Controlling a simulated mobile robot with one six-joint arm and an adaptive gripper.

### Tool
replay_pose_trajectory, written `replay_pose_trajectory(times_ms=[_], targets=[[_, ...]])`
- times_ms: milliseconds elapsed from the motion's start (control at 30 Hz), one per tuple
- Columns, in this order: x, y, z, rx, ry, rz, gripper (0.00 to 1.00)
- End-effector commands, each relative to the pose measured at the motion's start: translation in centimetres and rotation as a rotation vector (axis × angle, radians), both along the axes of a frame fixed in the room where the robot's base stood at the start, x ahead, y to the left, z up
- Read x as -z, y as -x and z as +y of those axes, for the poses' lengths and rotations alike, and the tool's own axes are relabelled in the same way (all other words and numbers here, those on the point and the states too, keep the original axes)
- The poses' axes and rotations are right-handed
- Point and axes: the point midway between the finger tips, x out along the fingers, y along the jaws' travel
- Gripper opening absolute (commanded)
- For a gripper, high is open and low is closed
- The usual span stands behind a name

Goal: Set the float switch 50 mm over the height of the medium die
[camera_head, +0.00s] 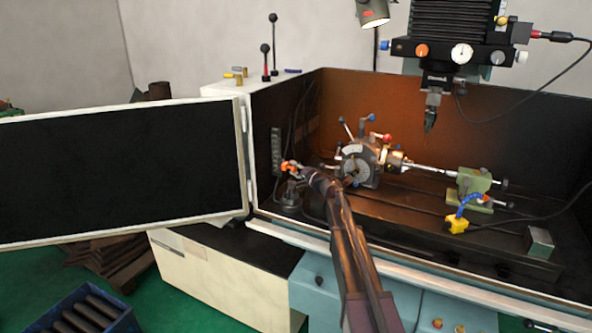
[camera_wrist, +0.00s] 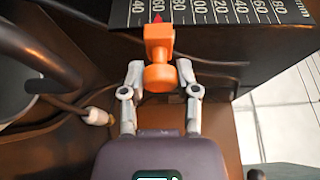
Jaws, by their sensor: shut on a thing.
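The orange float switch (camera_wrist: 158,50) is in the wrist view against a dark scale with white marks and digits (camera_wrist: 220,12). Its red pointer (camera_wrist: 157,18) lies on the scale near a 60, though the digits are partly cut off. My gripper (camera_wrist: 160,77) is shut on the switch's round orange knob. In the head view the float switch (camera_head: 289,166) shows as a small orange piece beside the upright scale (camera_head: 276,150), with my gripper (camera_head: 298,171) at it. A grey block (camera_head: 540,242) sits at the right; I cannot tell whether it is the medium die.
An indexing chuck (camera_head: 360,165) stands on the machine table, right of my arm. A green tailstock (camera_head: 474,186) and a yellow-based blue hose (camera_head: 459,222) are farther right. The open door (camera_head: 120,170) is at left. A cable (camera_wrist: 95,115) runs left of my gripper.

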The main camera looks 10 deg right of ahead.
Motion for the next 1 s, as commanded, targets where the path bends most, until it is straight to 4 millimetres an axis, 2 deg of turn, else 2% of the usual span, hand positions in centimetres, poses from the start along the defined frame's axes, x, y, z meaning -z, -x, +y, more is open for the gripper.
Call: replay_pose_trajectory(times_ms=[33, 300, 733, 767, 800, 867, 900, 1000], targets=[[-0.9, -0.1, 0.1, 0.0, -0.001, 0.0, 0.0], [-3.1, -0.1, 0.1, -0.001, -0.001, 0.0, 0.0], [-3.3, -0.1, 0.2, -0.001, -0.001, 0.0, 0.0], [-3.3, -0.1, 0.2, -0.001, -0.001, 0.0, 0.43], [-3.3, -0.1, 0.2, -0.001, -0.001, 0.0, 0.55], [-3.3, -0.1, 0.2, -0.001, -0.001, 0.0, 0.73], [-3.3, -0.1, 0.1, -0.001, -0.001, 0.0, 0.76], [-3.3, -0.1, 0.1, -0.001, -0.001, 0.0, 0.76]])
